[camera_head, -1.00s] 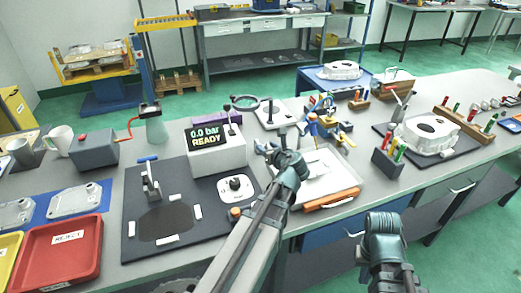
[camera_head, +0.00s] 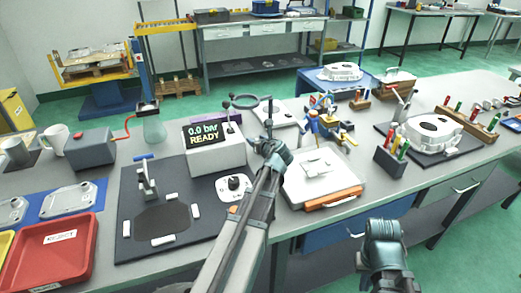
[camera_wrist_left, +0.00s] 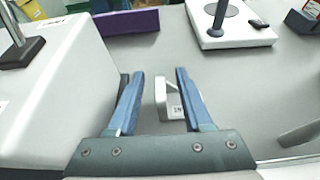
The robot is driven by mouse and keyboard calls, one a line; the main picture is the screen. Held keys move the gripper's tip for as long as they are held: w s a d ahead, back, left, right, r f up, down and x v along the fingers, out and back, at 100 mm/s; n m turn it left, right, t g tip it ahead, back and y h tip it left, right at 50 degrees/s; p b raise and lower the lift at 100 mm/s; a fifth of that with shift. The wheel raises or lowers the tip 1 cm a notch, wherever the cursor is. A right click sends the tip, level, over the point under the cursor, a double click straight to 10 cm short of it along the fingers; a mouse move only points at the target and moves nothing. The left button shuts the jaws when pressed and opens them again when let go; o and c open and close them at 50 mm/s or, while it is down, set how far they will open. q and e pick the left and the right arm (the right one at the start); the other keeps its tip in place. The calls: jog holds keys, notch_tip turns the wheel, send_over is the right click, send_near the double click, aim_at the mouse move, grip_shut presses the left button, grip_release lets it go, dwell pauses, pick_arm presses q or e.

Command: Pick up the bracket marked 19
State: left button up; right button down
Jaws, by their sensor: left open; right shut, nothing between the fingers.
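The left wrist view shows a small pale bracket (camera_wrist_left: 161,95) on the grey bench, with a small label that seems to read 19, though it is blurred. My left gripper (camera_wrist_left: 157,78) is open, its two blue fingers on either side of the bracket in that view. I cannot tell how far above it they are. In the head view my left gripper (camera_head: 270,142) is over the bench right of the pressure display box, and the bracket is not discernible there. My right gripper (camera_head: 383,228) is shut and empty in front of the bench edge.
The white display box (camera_head: 222,157) stands close left of my left gripper. A white plate with a black post (camera_wrist_left: 228,25) is beyond it. A white case with an orange handle (camera_head: 322,178) lies to the right. A red tray (camera_head: 52,268) is far left.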

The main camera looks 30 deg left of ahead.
aim_at(256, 139)
pick_arm(q)
jog(key=shift+w+a+f, duration=0.15)
jog(key=shift+w+a, duration=0.05)
jog(key=shift+c, duration=0.2)
grip_shut()
jog(key=shift+r, duration=0.2)
notch_tip(256, 139, up, 10)
jog(key=p, duration=1)
jog(key=shift+f, duration=0.1)
